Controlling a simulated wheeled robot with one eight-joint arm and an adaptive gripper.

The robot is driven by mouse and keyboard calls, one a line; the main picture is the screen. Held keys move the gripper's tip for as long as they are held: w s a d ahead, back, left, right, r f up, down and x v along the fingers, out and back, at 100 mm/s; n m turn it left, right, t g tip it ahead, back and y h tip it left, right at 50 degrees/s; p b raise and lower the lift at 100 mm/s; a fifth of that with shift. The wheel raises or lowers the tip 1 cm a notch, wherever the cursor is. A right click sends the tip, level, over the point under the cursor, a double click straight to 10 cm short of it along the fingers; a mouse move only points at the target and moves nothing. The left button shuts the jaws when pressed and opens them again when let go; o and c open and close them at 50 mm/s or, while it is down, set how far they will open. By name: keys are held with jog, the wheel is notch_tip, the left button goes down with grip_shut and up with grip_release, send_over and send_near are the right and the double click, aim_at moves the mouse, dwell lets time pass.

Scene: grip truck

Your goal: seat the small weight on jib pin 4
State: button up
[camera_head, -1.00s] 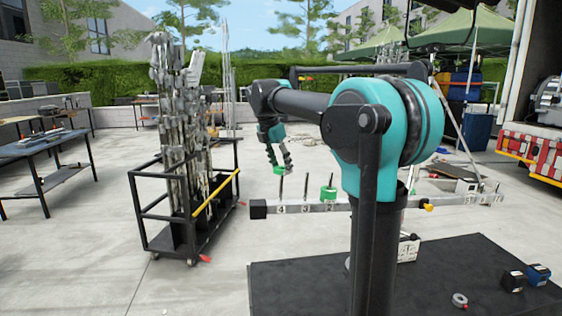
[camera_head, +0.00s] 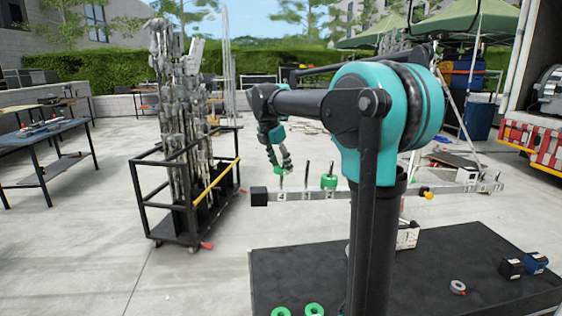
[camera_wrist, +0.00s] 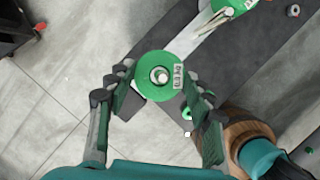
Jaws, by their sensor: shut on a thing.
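The small weight (camera_wrist: 147,68) is a green disc with a 0.3 kg label, between the fingers of my gripper (camera_wrist: 157,104) in the wrist view. A bright round pin end shows in its central hole. In the head view my gripper (camera_head: 284,165) is at the left end of the jib (camera_head: 350,193), and the weight looks to be around the upper part of pin 4 (camera_head: 281,185), above the bar. The pin's top is hidden there by the gripper and weight. Pin 3 (camera_head: 306,175) is bare beside it.
Another green weight (camera_head: 329,182) sits on the pin to the right. Two green rings (camera_head: 314,309) lie at the near edge of the black platform (camera_head: 400,285). A black wheeled rack (camera_head: 188,228) stands left of the jib's end.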

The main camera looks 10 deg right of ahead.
aim_at(280, 190)
jog(key=shift+a+f, duration=0.15)
jog(key=shift+f, duration=2.9)
jog(key=shift+f, duration=0.15)
jog(key=o, duration=1.5)
jog(key=v, duration=1.2)
